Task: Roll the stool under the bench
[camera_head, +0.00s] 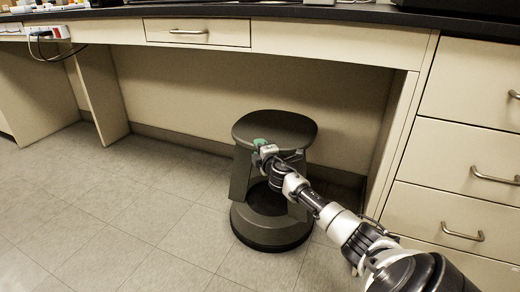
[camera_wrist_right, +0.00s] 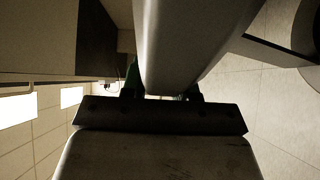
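The dark grey round stool (camera_head: 285,128) stands upright on the floor at the opening of the knee space under the bench (camera_head: 330,45). Its wide round base (camera_head: 270,234) shows low down; how far it reaches under the bench is hard to tell. My right gripper (camera_head: 262,150) is at the near left rim of the seat, with a green fingertip at the seat top. In the right wrist view, the grey seat (camera_wrist_right: 185,45) runs edge-on between the fingers, which look closed against both sides of it. My left gripper is not in view.
A drawer cabinet (camera_head: 465,150) with several handles stands right of the opening, and a support panel (camera_head: 101,95) bounds it on the left. The tiled floor (camera_head: 110,205) left of the stool is clear. A power strip (camera_head: 47,32) with cables hangs at the upper left.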

